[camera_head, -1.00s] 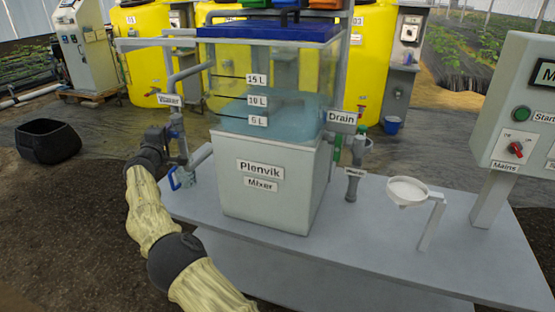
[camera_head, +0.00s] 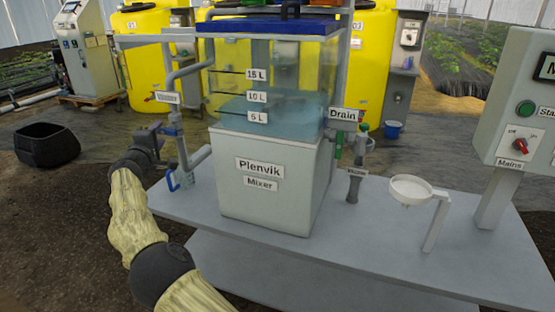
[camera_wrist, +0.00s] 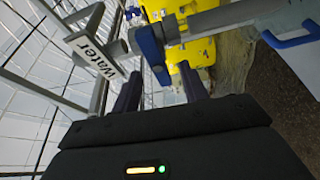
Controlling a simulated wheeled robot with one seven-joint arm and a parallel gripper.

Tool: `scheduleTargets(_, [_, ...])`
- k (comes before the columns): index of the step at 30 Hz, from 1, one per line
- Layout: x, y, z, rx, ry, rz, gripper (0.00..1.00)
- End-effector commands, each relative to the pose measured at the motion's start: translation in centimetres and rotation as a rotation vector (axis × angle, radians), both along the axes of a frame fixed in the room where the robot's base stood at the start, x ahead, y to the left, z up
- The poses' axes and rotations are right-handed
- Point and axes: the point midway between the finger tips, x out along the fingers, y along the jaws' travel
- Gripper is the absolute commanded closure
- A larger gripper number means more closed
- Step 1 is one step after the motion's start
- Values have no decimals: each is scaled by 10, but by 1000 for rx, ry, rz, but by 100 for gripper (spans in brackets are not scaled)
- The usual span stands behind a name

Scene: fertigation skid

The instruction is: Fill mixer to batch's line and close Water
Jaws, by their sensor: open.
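The Plenvik Mixer (camera_head: 235,190) is a grey base under a clear tank marked 5 L, 10 L and 15 L. Pale blue water (camera_head: 280,118) stands in it, its surface seemingly between the 5 L and 10 L marks. The Water valve (camera_head: 172,125) has a blue handle and sits on the pipe left of the tank; its Water sign (camera_head: 166,97) is above. My gripper (camera_head: 163,129) is beside this valve. In the wrist view my open gripper (camera_wrist: 160,90) has the blue handle (camera_wrist: 152,50) just beyond and between its fingers; contact cannot be told.
The Drain sign (camera_head: 343,115) and its green-handled valve are right of the tank. A white funnel (camera_head: 411,190) stands on the grey bench (camera_head: 300,255). A control box (camera_head: 525,110) with a red Mains switch is far right. A lower blue-handled valve (camera_head: 172,180) is under the Water pipe.

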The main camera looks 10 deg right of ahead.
Motion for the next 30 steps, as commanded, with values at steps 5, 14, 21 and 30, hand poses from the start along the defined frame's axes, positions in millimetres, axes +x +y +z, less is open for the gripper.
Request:
scheduleTargets(5, [-13, 8, -3, 1, 0, 2, 56])
scheduleTargets(14, [-32, 18, -2, 0, 0, 0, 56])
scheduleTargets(21, [-33, 19, 0, -1, 0, 0, 56])
scheduleTargets(30, [-34, 22, 0, 0, 0, 4, 56])
